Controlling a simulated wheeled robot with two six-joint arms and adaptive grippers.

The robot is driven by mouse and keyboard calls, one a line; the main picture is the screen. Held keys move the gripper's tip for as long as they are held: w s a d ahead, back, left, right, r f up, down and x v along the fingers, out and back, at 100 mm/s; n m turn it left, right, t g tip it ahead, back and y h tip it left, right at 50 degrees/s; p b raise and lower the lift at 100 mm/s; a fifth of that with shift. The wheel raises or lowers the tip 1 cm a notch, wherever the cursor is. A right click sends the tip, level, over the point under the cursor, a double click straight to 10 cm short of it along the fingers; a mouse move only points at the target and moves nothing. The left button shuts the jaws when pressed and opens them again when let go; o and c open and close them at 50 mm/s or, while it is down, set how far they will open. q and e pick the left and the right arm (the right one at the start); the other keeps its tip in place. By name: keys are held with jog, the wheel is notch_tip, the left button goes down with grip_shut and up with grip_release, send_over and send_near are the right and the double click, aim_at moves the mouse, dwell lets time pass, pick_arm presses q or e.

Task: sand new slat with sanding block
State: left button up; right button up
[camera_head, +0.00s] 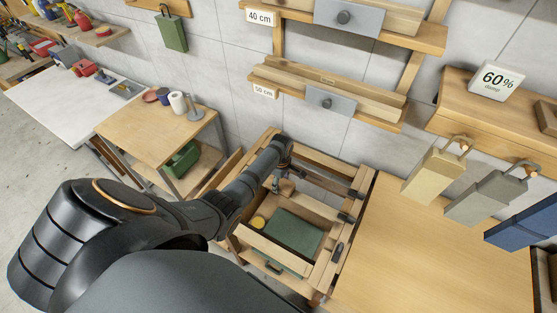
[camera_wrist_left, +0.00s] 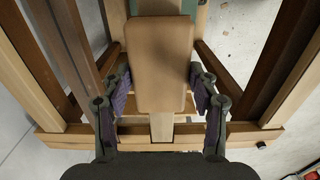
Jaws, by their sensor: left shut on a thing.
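In the left wrist view a tan block with rounded corners (camera_wrist_left: 160,60), which looks like the sanding block, sits between the fingers of my left gripper (camera_wrist_left: 160,95). The gripper is shut on it. A pale slat (camera_wrist_left: 162,128) runs lengthwise under the block and shows below its lower end. The block covers much of the slat, and I cannot tell whether they touch. Darker brown slats (camera_wrist_left: 78,50) lie on either side. In the head view my left gripper (camera_head: 285,182) is over the wooden frame at the middle, partly hidden by my arm.
A wooden bench (camera_head: 440,250) on the right has a bare top. Wall shelves (camera_head: 330,90) hold planks behind. A small table (camera_head: 150,130) stands left.

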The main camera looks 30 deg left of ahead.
pick_arm(q)
jog(key=shift+d, duration=0.85)
jog(key=shift+d, duration=0.1)
jog(key=shift+w+d, duration=0.15)
jog(key=shift+d, duration=2.8)
jog(key=shift+d, duration=0.1)
jog(key=shift+w+d, duration=0.1)
jog(key=shift+d, duration=1.3)
jog(key=shift+r, duration=0.15)
